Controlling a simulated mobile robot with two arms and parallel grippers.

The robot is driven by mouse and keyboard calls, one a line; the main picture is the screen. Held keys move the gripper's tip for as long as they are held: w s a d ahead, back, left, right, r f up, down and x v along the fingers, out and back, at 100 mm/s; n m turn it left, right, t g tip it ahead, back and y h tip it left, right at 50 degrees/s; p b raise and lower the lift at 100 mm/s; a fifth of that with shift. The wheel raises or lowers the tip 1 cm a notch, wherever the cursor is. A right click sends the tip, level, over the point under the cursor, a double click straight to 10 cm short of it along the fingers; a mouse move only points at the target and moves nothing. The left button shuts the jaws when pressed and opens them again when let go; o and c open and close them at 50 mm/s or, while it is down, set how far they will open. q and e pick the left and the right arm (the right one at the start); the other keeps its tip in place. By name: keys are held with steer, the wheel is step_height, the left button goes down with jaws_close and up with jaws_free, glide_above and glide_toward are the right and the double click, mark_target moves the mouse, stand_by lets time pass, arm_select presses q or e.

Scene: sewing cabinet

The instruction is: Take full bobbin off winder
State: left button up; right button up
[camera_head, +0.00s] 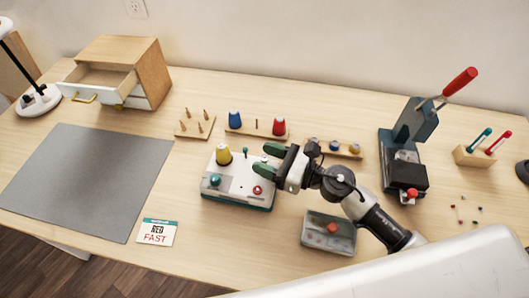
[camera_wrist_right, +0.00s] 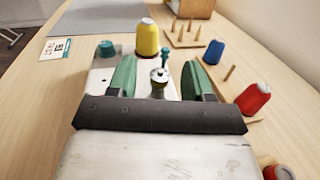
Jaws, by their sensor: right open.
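The winder (camera_head: 236,187) is a white-topped box with a teal base near the middle of the table. It carries a yellow thread cone (camera_head: 223,154), a teal knob (camera_head: 215,180) and a red button (camera_head: 257,190). My right gripper (camera_head: 264,160) is open over the winder's right side, with green fingers. In the right wrist view a small metallic bobbin-like piece (camera_wrist_right: 159,79) stands between the open fingers, with a gap on each side. A teal post (camera_wrist_right: 165,60) stands just behind it. My left gripper is not in view.
Behind the winder stand a peg board (camera_head: 194,127) and a rack with blue and red cones (camera_head: 256,131). A bobbin rack (camera_head: 333,149) and grey box (camera_head: 329,233) are to the right, near my arm. A press (camera_head: 405,150) stands farther right. The grey mat (camera_head: 85,180) is clear.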

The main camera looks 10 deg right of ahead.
steer(key=shift+w+a, duration=0.25)
steer(key=shift+a, duration=0.1)
steer(key=shift+c, duration=0.3)
jaws_close()
steer(key=shift+r, duration=0.1)
